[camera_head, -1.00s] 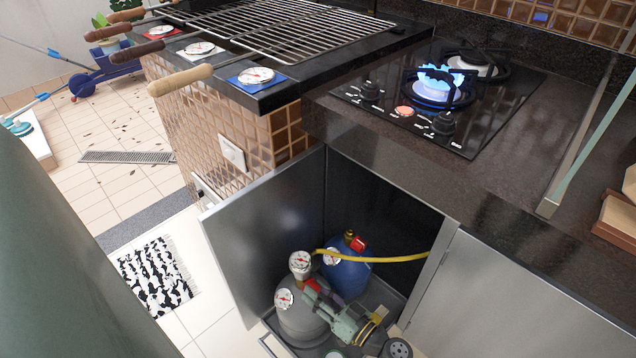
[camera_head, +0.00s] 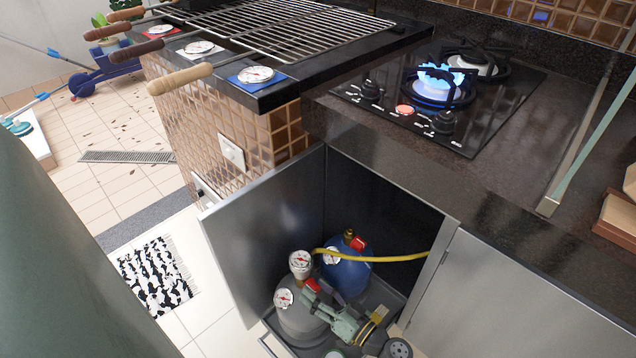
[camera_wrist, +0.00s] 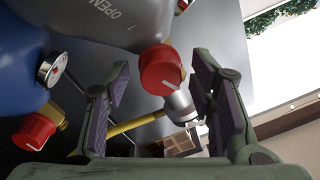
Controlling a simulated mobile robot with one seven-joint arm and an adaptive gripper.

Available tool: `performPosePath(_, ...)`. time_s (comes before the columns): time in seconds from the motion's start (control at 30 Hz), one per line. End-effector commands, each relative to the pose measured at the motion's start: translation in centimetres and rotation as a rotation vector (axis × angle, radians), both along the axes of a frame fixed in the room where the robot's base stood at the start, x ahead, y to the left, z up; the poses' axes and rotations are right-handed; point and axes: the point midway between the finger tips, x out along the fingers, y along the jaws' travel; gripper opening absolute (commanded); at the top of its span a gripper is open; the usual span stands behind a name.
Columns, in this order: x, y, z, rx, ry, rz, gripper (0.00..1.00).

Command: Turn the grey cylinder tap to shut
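The grey cylinder (camera_head: 300,322) stands upright in the open cabinet, in front of the blue cylinder (camera_head: 346,276). The grey cylinder (camera_wrist: 95,15) also fills the upper left of the wrist view, with the word OPEN on it. Its red tap (camera_wrist: 160,70) has a white line and lies between the fingertips of my gripper (camera_wrist: 160,78). The fingers are apart, with a gap visible on each side of the tap. In the head view my gripper (camera_head: 318,298) is at the tap, partly hiding it.
The blue cylinder has its own red tap (camera_wrist: 35,131) and a dial (camera_wrist: 50,70) close by. A yellow hose (camera_head: 395,258) runs right from the cylinders. The cabinet door (camera_head: 265,235) stands open at left. A lit burner (camera_head: 436,88) is on the hob above.

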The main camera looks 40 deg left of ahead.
Motion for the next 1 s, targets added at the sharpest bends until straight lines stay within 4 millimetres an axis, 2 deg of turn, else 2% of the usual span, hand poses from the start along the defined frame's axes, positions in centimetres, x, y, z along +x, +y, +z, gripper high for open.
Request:
performPosePath(0.27, 0.0, 0.0, 0.0, 0.000, 0.000, 0.000, 0.52)
performPosePath(0.37, 0.0, -0.6, 0.0, 0.000, 0.000, -0.002, 0.52)
performPosePath(0.47, 0.0, -2.0, -0.1, 0.000, 0.000, -0.003, 0.52)
performPosePath(0.8, -0.2, -9.0, -0.3, 0.000, 0.000, -0.003, 0.52)
performPosePath(1.0, -0.4, -11.5, -0.4, 0.000, -0.001, -0.001, 0.52)
